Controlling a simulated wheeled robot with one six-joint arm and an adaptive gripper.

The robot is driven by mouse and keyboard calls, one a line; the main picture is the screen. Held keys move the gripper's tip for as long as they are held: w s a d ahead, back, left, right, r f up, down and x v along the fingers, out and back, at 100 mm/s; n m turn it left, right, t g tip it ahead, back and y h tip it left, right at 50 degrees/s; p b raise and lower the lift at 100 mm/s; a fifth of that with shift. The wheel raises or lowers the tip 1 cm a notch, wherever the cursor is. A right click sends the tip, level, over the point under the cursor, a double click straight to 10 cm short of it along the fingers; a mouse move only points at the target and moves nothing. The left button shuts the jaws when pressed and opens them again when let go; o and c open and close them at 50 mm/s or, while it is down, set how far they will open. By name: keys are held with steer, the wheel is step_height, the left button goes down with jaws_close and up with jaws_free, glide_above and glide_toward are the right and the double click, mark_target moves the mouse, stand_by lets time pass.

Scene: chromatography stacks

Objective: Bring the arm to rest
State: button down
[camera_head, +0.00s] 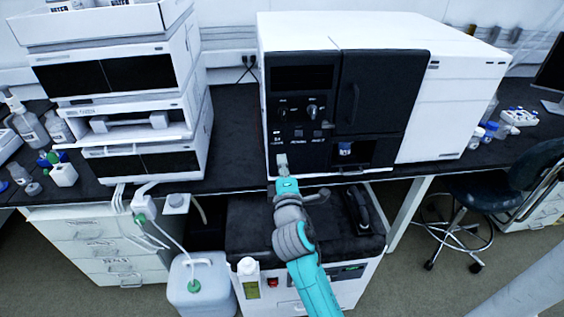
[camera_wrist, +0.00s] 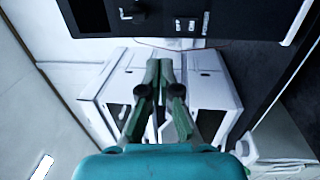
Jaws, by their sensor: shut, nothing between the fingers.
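My arm reaches up from the bottom of the head view, with teal and grey links. My gripper (camera_head: 282,160) is at its far end, just in front of the black control panel of the large white instrument (camera_head: 455,80). In the wrist view my gripper (camera_wrist: 159,64) shows with its two green fingers together at the tips and nothing between them. Whether the fingertips touch the panel cannot be told from the head view.
A stack of white modules (camera_head: 145,165) stands on the bench to the left. Bottles (camera_head: 28,130) stand at the bench's left end. A white jug (camera_head: 202,285) is on the floor below.

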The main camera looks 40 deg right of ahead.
steer(key=shift+f, duration=0.1)
steer(key=s+a+f+m+y, duration=0.1)
steer(key=s+a+f+y, duration=0.3)
steer(key=s+a+f, duration=0.4)
steer(key=s+a+f+m+y, duration=0.25)
steer(key=s+a+f, duration=0.4)
steer(key=s, duration=0.35)
steer(key=s+a+r+m+y, duration=0.1)
steer(key=s+a+m+y, duration=0.1)
steer(key=s, duration=1)
steer(key=s+a+r+m+g+y, duration=0.1)
steer(key=s+a+m, duration=0.3)
steer(key=s, duration=0.8)
steer(key=shift+s+r+m+y, duration=0.2)
steer(key=shift+m+y, duration=0.45)
steer(key=shift+m, duration=0.2)
steer(key=shift+a, duration=0.1)
